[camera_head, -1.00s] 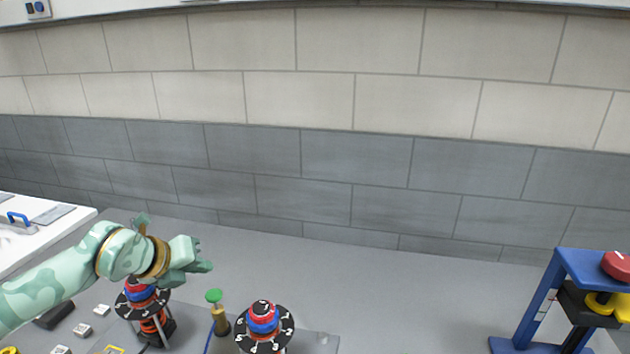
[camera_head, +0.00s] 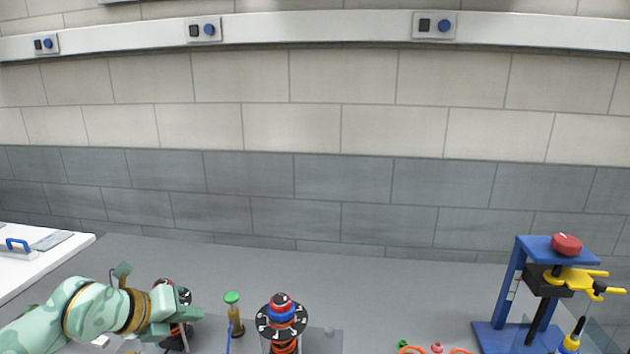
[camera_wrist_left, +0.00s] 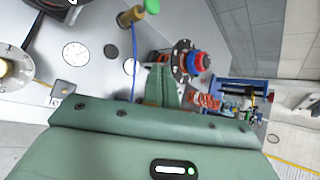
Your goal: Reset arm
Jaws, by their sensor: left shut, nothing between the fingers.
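My left arm, pale green with gold bands, comes in from the left in the head view. Its gripper (camera_head: 198,313) is shut and empty. In that view it partly covers a black-disc spring unit (camera_head: 178,335) and lies left of a brass post with a green cap (camera_head: 232,298). In the left wrist view, the shut fingers (camera_wrist_left: 163,72) reach toward a red and blue knob on a black disc (camera_wrist_left: 190,62). The green-capped post (camera_wrist_left: 150,7) shows at the top there. My right gripper is not in view.
A second spring unit with a numbered black disc (camera_head: 281,320) stands right of the post. A blue stand with a red knob (camera_head: 567,244) and yellow handles is at the right. A white surface with a blue handle (camera_head: 17,244) lies at far left. The grey table's middle is mostly clear.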

